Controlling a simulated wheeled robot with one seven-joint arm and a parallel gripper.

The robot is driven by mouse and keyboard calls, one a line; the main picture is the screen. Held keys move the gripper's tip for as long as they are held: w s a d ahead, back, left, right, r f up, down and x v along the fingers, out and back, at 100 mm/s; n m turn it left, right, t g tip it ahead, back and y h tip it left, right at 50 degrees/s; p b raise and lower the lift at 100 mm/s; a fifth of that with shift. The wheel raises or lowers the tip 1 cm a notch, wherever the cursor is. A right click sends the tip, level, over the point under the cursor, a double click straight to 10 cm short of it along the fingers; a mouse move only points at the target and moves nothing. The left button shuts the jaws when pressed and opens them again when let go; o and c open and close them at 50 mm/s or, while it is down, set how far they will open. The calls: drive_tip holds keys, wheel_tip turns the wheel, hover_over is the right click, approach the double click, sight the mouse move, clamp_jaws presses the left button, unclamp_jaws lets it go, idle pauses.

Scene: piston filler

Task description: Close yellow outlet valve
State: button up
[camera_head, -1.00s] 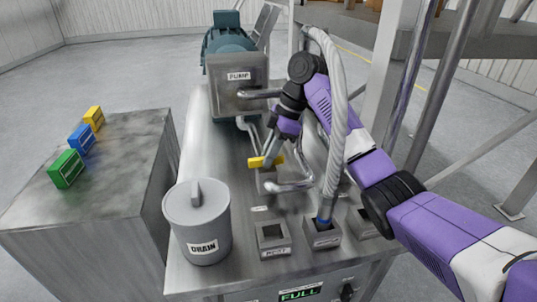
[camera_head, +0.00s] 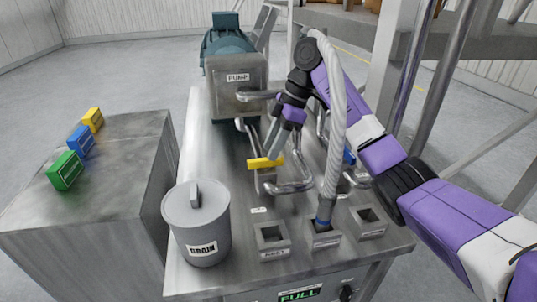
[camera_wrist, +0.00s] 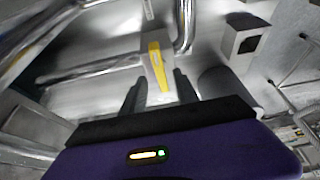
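The yellow outlet valve handle (camera_head: 266,162) lies crosswise on its small metal block, below the pump box in the head view. It also shows as a yellow bar (camera_wrist: 157,66) on a grey block in the wrist view. My gripper (camera_head: 272,153) is just above and behind the handle in the head view. In the wrist view my gripper (camera_wrist: 160,88) has its two dark fingers apart, with the valve block between and just beyond them. I see no finger pressed on the yellow bar; exact contact cannot be told.
Steel pipes (camera_head: 292,187) run close beside the valve. A hose (camera_head: 335,150) rises from a square port. Green, blue and yellow blocks (camera_head: 65,170) sit on the left cabinet.

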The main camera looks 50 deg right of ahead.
drive_tip(key=shift+v, duration=2.1)
